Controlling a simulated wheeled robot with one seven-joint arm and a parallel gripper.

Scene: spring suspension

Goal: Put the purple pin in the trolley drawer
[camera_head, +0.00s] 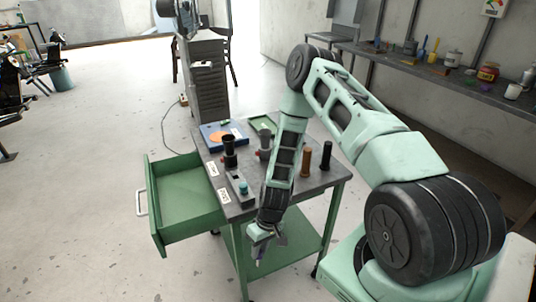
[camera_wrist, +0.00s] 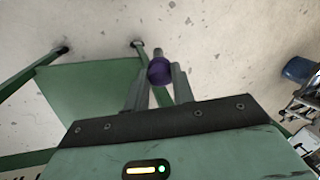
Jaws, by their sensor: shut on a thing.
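My gripper (camera_head: 260,243) is shut on the purple pin (camera_head: 260,254), below tabletop height at the near front edge of the trolley (camera_head: 300,185). In the wrist view the pin (camera_wrist: 160,70) sits between the two fingertips (camera_wrist: 160,80), its purple body and a grey end showing. Part of the pin is hidden by the fingers. The green trolley drawer (camera_head: 178,195) is pulled out to the left and looks empty. My gripper is to the right of the drawer, outside it.
On the trolley top stand a black-topped part (camera_head: 229,150), an orange-brown cylinder (camera_head: 305,161), a black cylinder (camera_head: 326,156) and a blue tray (camera_head: 222,136). A lower green shelf (camera_head: 290,240) sits beneath. A cluttered bench (camera_head: 440,80) is at the right. Floor left of the drawer is clear.

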